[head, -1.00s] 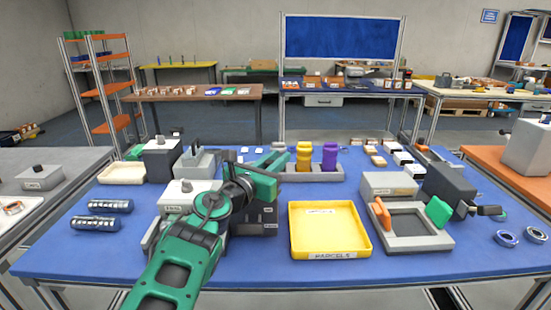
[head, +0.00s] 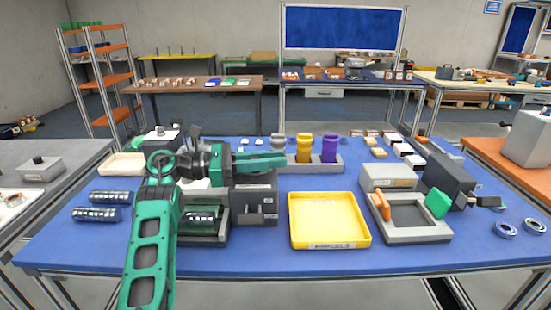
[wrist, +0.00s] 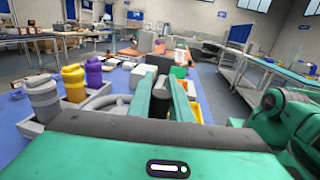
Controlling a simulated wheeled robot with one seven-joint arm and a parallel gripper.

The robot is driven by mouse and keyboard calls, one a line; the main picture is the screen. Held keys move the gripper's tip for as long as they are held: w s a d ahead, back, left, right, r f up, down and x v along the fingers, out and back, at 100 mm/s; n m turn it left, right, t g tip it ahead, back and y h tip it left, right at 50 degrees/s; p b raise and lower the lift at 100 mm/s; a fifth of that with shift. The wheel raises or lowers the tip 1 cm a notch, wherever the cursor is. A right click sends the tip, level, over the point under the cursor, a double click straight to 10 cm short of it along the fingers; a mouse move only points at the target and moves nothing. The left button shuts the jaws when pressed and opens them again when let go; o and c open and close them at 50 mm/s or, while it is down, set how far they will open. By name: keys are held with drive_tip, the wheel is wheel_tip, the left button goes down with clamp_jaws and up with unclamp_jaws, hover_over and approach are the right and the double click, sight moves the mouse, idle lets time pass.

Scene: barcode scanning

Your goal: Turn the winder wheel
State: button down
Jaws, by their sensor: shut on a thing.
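My gripper (head: 272,160) reaches right from the wrist, low over the dark grey labelled unit (head: 255,205) left of the yellow tray. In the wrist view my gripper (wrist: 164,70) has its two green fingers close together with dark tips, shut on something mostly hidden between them. A curved grey rim, which looks like the winder wheel (wrist: 97,102), shows beside and below the fingers. In the head view the wheel is largely hidden by my gripper, so its turn angle cannot be told.
A rack with a yellow bottle (head: 304,148) and a purple bottle (head: 329,149) stands close behind the fingers. The yellow parcels tray (head: 330,218) is right of the unit. The front table edge is clear.

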drive_tip(key=shift+s+a+r+m+g, duration=0.1)
drive_tip(key=shift+a+m+g, duration=0.1)
drive_tip(key=shift+m+g, duration=0.35)
drive_tip(key=shift+s+a+m+g, duration=0.15)
drive_tip(key=shift+m+g, duration=0.1)
drive_tip(key=shift+g, duration=0.5)
drive_tip(key=shift+w, duration=0.1)
drive_tip(key=c, duration=1.6)
unclamp_jaws()
